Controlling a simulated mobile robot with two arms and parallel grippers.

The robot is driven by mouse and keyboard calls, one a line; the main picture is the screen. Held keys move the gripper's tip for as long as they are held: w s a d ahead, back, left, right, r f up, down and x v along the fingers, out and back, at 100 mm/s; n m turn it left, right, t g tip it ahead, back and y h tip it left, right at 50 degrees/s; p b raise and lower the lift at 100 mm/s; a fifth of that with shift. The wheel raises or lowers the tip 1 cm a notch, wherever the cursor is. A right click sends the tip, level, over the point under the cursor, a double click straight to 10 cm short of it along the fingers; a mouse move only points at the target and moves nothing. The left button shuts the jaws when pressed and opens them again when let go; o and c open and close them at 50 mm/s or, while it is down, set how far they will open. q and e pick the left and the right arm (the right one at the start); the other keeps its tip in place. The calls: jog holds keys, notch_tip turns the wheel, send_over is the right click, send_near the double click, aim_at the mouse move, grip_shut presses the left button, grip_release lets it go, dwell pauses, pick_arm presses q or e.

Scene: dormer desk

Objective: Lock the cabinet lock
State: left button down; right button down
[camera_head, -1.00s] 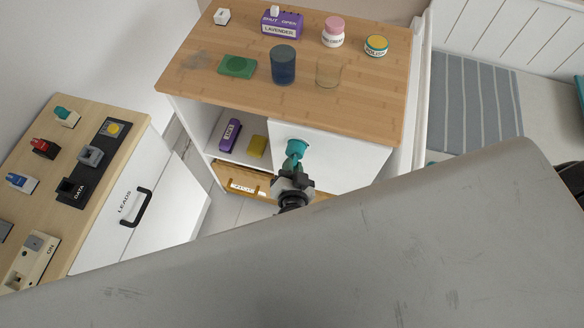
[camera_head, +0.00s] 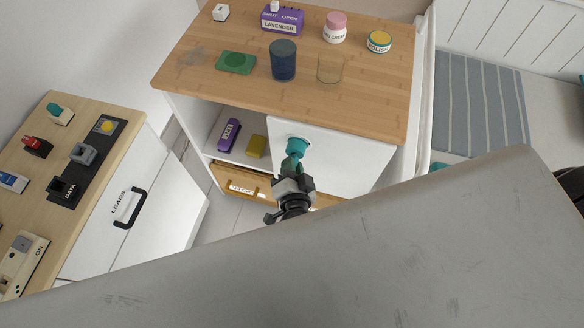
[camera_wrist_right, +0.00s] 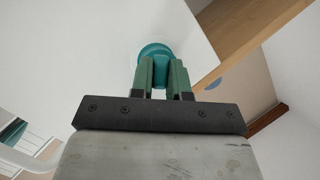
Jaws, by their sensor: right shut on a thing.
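The cabinet lock is a round teal knob (camera_head: 299,144) on the upper left of the white cabinet door (camera_head: 345,158), under the wooden top. My right gripper (camera_head: 293,163) reaches up to it from below. In the right wrist view, the green fingers (camera_wrist_right: 163,75) are shut on the teal knob (camera_wrist_right: 155,50), one finger on each side. The fingers hide part of the knob, and its turn marking cannot be made out. The door looks flush with the cabinet front. My left gripper is not in view.
The open shelf left of the door holds a purple item (camera_head: 229,135) and a yellow block (camera_head: 256,146). A desk with switches (camera_head: 40,160) stands at left.

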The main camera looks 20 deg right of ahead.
jog(key=shift+f+m+t+b, duration=0.15)
jog(key=shift+m+t+b, duration=0.35)
jog(key=shift+m+b, duration=0.9)
pick_arm(q)
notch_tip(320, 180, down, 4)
jog(key=shift+b, duration=0.4)
